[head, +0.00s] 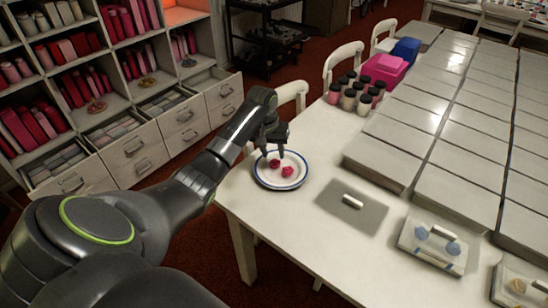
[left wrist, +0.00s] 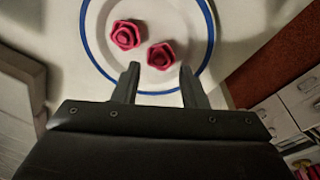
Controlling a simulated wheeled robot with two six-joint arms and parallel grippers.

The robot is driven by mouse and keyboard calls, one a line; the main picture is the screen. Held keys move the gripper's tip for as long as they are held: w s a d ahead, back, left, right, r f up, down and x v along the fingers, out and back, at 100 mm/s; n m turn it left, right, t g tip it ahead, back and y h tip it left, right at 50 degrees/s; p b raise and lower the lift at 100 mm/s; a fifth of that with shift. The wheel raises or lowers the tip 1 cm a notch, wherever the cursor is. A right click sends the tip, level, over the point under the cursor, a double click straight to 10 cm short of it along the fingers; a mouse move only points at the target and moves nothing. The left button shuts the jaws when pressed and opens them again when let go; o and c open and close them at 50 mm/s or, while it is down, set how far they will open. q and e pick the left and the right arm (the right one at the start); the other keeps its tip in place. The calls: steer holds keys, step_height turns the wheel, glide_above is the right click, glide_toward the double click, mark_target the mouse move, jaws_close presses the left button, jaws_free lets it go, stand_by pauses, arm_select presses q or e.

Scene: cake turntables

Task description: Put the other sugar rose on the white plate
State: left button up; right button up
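A white plate with a blue rim (head: 264,181) lies on the near left corner of the white table. Two dark pink sugar roses sit on it, one (head: 274,163) towards the back and one (head: 288,171) to its right and nearer. In the left wrist view the plate (left wrist: 92,38) holds one rose (left wrist: 126,34) at upper left and the other (left wrist: 160,55) just ahead of the fingertips. My left gripper (head: 274,151) is above the plate, fingers down; in the left wrist view its fingers (left wrist: 160,72) stand apart with nothing between them. My right gripper is not in view.
A grey mat with a small white piece (head: 352,201) lies right of the plate. Several jars (head: 355,92), a pink box (head: 386,68) and a blue box (head: 405,50) stand farther back. Pale flat boxes (head: 385,153) cover the table's right side. A drawer cabinet (head: 130,150) stands left.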

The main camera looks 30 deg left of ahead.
arm_select(q)
step_height(320, 180, up, 8)
steer(key=s, duration=0.1)
steer(key=shift+a+r, duration=0.2)
steer(key=shift+a, duration=0.1)
steer(key=shift+s, duration=0.1)
